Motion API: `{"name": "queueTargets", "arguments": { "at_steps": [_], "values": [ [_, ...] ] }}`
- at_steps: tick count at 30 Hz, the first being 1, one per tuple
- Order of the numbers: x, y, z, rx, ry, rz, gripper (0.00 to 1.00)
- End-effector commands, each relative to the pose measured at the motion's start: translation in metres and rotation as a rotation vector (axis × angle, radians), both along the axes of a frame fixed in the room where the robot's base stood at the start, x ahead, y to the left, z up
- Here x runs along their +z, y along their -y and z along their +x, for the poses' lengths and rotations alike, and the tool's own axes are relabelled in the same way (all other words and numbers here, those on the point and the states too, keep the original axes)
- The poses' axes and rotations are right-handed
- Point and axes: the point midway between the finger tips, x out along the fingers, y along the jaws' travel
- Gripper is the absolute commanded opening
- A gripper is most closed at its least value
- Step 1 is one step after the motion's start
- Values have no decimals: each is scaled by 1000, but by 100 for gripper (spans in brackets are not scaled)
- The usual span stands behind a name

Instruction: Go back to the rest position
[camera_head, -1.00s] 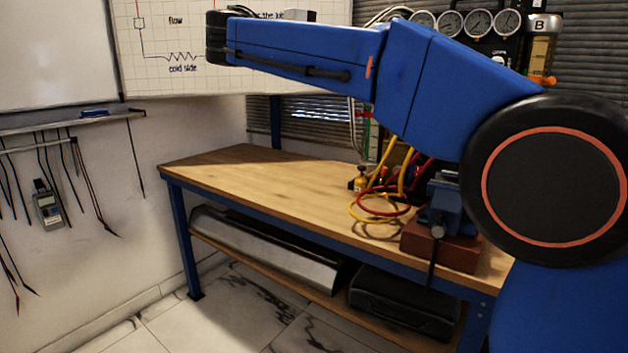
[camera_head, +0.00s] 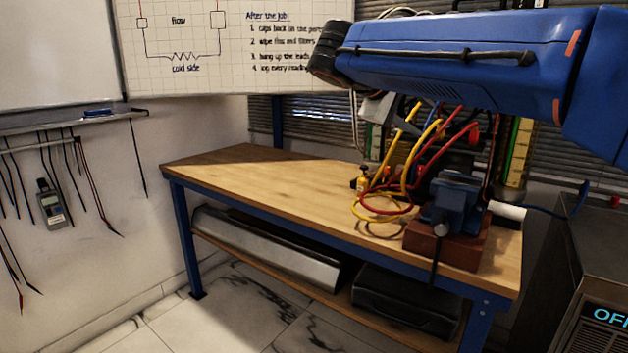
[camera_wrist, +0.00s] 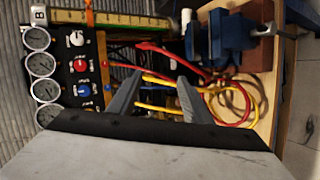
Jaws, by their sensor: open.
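My gripper shows in the wrist view (camera_wrist: 155,97) as two grey fingers standing apart, with nothing held between them. Behind the fingers are the red and yellow hoses (camera_wrist: 160,80) and the gauge panel, some distance off as far as I can tell. In the head view my blue arm reaches across the upper right. The end of my arm is around the dark wrist joint above the back of the bench, and a grey part hangs below it near the hoses. The fingertips are not clear in that view.
The wooden workbench (camera_head: 255,172) has clear room on its left half. A blue vise (camera_head: 452,203) on a red-brown block stands at its right end. Gauges (camera_wrist: 42,65) line the panel. A dark cabinet (camera_head: 590,270) stands at the right. A whiteboard (camera_head: 185,75) hangs behind.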

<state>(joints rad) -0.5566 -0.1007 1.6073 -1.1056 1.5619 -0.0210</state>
Motion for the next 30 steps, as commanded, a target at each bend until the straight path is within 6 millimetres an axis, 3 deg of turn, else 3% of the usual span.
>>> {"name": "queueTargets", "arguments": {
  "at_steps": [1, 3, 12, 20, 24, 30],
  "values": [
    [-17, 19, -14, -4, -23, 44, 45],
    [-43, 36, -32, -5, -54, 110, 45],
    [-153, 83, -121, -35, -133, 410, 45],
    [-245, 92, -203, -98, -130, 692, 45],
    [-295, 86, -246, -147, -100, 849, 45],
    [-350, 72, -289, -216, -36, 1036, 45]
  ]
}}
